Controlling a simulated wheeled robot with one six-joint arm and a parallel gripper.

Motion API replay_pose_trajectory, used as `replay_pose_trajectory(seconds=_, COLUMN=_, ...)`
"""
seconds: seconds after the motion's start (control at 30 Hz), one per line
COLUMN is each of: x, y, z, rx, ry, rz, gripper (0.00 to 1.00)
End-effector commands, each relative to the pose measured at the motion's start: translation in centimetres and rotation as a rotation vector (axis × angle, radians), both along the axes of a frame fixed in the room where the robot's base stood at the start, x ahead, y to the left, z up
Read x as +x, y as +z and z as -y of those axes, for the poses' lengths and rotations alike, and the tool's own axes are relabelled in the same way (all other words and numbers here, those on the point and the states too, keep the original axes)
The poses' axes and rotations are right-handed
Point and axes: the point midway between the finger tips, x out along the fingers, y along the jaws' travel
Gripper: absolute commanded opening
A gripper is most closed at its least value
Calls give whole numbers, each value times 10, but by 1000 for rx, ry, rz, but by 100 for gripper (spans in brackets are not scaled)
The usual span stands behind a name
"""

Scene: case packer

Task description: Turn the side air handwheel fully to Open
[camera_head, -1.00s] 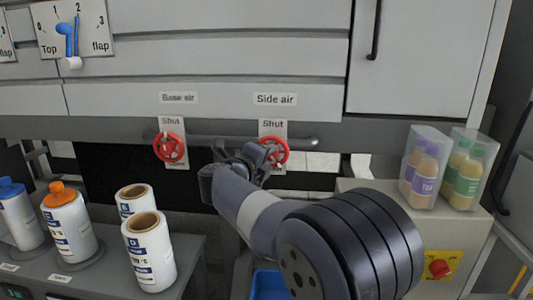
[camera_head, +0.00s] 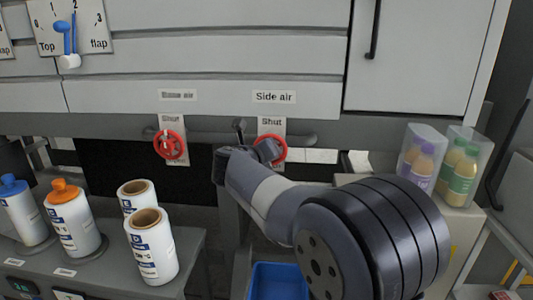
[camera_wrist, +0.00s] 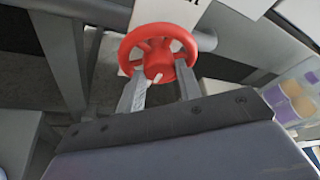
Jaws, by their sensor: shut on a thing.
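The side air handwheel (camera_head: 284,150) is a red spoked wheel below the "Side air" label (camera_head: 274,97). A plate (camera_head: 271,123) reading "Shut" shows above it; the plate's lower part is hidden by my arm. In the wrist view the red wheel (camera_wrist: 140,40) fills the top middle, with a pale mark by its hub. My gripper (camera_wrist: 160,88) has its two fingers reaching to the lower part of the wheel, shut on it. In the head view my wrist covers the wheel's left side, and the fingertips are hidden.
The red base air handwheel (camera_head: 170,145) is to the left, under its own "Shut" plate. A blue bin (camera_head: 277,283) is below my arm. Bagged bottles (camera_head: 438,165) stand at right.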

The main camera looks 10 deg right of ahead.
Motion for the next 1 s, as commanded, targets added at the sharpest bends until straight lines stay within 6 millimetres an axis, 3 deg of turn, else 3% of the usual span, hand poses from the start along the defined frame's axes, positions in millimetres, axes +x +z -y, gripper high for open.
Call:
replay_pose_trajectory(seconds=0.37, x=0, y=-1, z=0, rx=9, ry=-1, rz=1, gripper=11)
replay_pose_trajectory(seconds=0.4, x=0, y=-1, z=0, rx=9, ry=-1, rz=1, gripper=34)
replay_pose_trajectory(seconds=0.63, x=0, y=-1, z=0, rx=6, ry=-1, rz=1, gripper=53)
replay_pose_trajectory(seconds=1.0, x=-6, y=3, z=-4, rx=6, ry=1, rz=3, gripper=55)
